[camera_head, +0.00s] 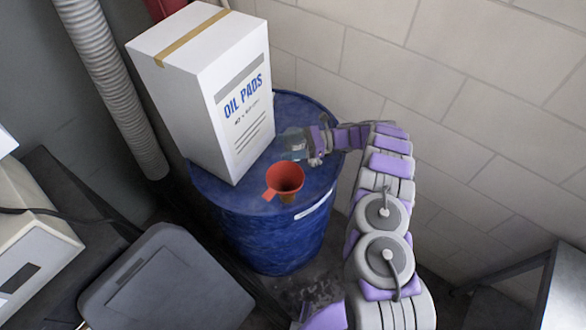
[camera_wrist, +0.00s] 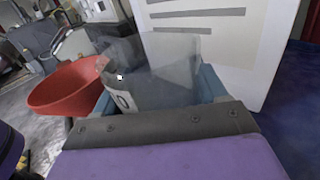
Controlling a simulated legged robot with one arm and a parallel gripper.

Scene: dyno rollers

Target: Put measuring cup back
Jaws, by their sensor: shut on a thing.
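A translucent grey measuring cup (camera_head: 294,139) is over the top of the blue drum (camera_head: 230,200), between the white box and my gripper. It also shows in the wrist view (camera_wrist: 155,72), close to the camera, with a pale label patch low on its side. My gripper (camera_head: 308,144) reaches in from the right and is shut on the cup. The cup's lower edge is partly hidden by my gripper in the wrist view. I cannot tell whether its base touches the drum top.
A white "OIL PADS" box (camera_head: 205,85) stands on the drum, just left of the cup. A red-orange funnel (camera_head: 285,179) is near the drum's front edge; the wrist view shows it left of the cup (camera_wrist: 66,90). A block wall (camera_head: 470,90) lies behind.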

